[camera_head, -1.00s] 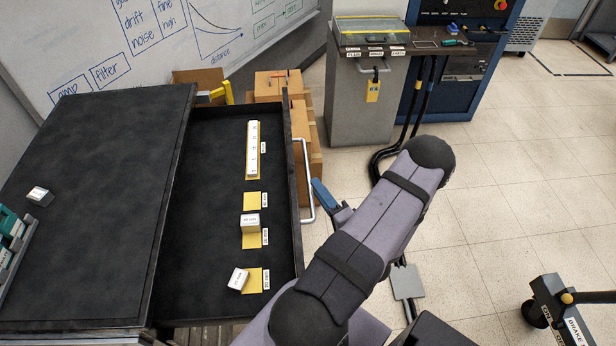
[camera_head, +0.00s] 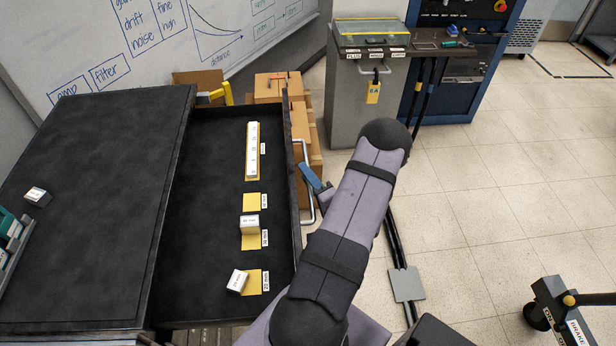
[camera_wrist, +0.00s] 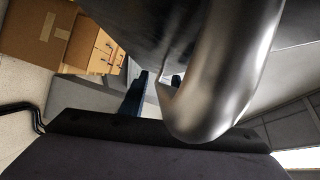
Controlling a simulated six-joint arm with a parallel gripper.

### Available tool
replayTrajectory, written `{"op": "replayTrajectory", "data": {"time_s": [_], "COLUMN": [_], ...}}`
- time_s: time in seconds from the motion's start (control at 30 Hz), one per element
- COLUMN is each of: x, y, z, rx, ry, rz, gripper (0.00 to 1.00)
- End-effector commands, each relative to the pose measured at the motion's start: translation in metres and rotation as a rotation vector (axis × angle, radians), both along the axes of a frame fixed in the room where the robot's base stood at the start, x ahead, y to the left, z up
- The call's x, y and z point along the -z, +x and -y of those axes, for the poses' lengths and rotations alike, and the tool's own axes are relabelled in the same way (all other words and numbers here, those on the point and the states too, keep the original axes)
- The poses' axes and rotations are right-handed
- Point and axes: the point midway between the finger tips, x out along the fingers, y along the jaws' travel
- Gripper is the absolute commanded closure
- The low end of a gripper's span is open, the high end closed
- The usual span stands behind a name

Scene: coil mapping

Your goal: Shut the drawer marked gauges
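The drawer (camera_head: 215,265) stands pulled out to the right of the dark cabinet top (camera_head: 95,190). Its front panel faces right, and no gauges marking can be read on it. A silver bar handle (camera_head: 312,212) sticks out from that front. My gripper (camera_head: 316,183) is at the handle, its blue fingers overlapping the bar in the head view. In the wrist view the bar (camera_wrist: 215,85) looms large and partly covers the gripper (camera_wrist: 156,88). The two blue fingers show a gap between them. Contact with the bar cannot be told.
Inside the drawer lie a long white block (camera_head: 252,150), two small white boxes (camera_head: 249,225) (camera_head: 237,281) and yellow patches with labels. Cardboard boxes (camera_head: 303,130) stand behind the drawer front. A grey cabinet (camera_head: 358,110) stands further back.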

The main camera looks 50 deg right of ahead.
Motion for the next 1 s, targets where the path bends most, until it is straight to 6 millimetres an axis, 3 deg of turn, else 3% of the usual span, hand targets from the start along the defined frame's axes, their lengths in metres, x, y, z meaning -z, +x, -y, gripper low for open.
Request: {"op": "replayTrajectory", "data": {"time_s": [0.2, 0.33, 0.67, 1.0], "x": [0.0, 0.0, 0.0, 0.001], "y": [0.0, 0.0, 0.003, 0.037], "z": [0.0, 0.0, -0.003, -0.039], "rx": [0.0, 0.0, -0.001, -0.01], "ry": [0.0, 0.0, 0.001, 0.003], "rz": [0.0, 0.0, 0.0, 0.0], "gripper": [0.71, 0.99, 1.0, 1.0]}}
